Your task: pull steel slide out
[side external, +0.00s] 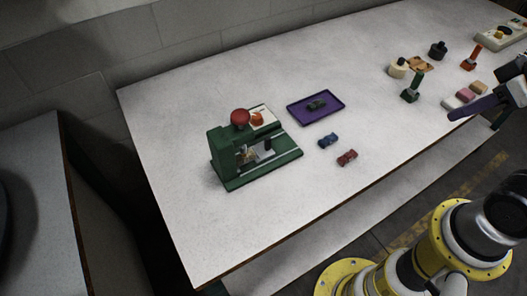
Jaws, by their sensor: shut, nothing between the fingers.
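A green hat press (226,160) with a red ball knob (240,117) stands on the left part of the table. A pale metallic strip, which looks like the steel slide (273,153), lies low along the press's front side. It is small, and I cannot tell how far in or out it sits. My gripper (475,107) is at the right edge of the picture, partly cut off. It is shut and empty, far from the press and near the small blocks.
A purple tray (335,108) holding a dark piece, a blue toy car (328,140) and a red toy car (347,158) lie right of the press. Stamps (411,91) and pink blocks (466,95) are near my gripper. The table's front middle is clear.

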